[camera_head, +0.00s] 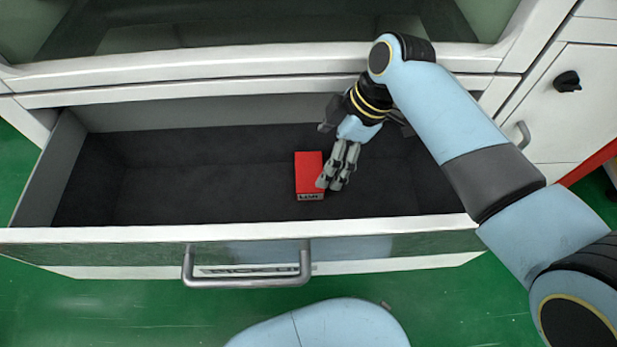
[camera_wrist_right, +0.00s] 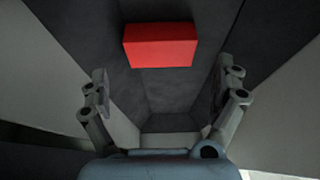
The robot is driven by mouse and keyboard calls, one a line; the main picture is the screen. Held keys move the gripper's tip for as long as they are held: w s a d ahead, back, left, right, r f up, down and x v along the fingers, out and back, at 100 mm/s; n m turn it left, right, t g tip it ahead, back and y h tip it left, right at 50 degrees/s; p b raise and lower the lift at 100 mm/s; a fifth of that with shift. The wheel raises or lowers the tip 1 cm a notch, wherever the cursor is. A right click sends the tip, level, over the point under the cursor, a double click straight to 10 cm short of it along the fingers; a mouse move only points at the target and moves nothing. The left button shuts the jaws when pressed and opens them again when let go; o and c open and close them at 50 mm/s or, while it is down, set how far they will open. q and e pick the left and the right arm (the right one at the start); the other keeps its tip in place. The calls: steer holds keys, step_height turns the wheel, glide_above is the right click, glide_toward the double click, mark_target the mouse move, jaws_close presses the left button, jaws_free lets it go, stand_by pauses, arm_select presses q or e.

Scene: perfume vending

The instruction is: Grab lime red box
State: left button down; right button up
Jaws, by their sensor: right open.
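A red box (camera_head: 309,173) with dark lettering on its near end lies on the dark floor of an open drawer (camera_head: 200,232). My right gripper (camera_head: 331,184) is inside the drawer, just to the right of the box in the head view. In the right wrist view the box (camera_wrist_right: 160,46) shows ahead of the open fingers (camera_wrist_right: 166,88), with nothing between them. I cannot tell whether a finger touches the box in the head view. My left gripper is not in view.
The drawer's left part is empty. Its front wall has a metal handle (camera_head: 247,282). The white cabinet frame (camera_head: 180,68) runs above the drawer. A white cabinet door with a black knob (camera_head: 566,82) stands at the right. The floor (camera_head: 120,310) is green.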

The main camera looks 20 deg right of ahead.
mark_target(310, 171)
steer(key=shift+x, duration=0.95)
steer(key=b+x, duration=0.2)
steer(key=x, duration=0.3)
steer(key=shift+a+b, duration=0.1)
steer(key=shift+b, duration=0.25)
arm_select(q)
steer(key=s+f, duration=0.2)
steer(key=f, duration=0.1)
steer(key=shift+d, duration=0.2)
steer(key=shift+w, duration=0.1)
arm_select(e)
steer(key=shift+r, duration=0.1)
steer(key=shift+c, duration=0.2)
steer(key=c, duration=0.8)
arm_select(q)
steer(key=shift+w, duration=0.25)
arm_select(e)
steer(key=shift+c, duration=0.2)
arm_select(q)
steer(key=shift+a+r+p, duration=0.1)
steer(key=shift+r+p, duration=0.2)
steer(key=shift+p, duration=0.05)
arm_select(e)
steer(key=shift+r, duration=0.25)
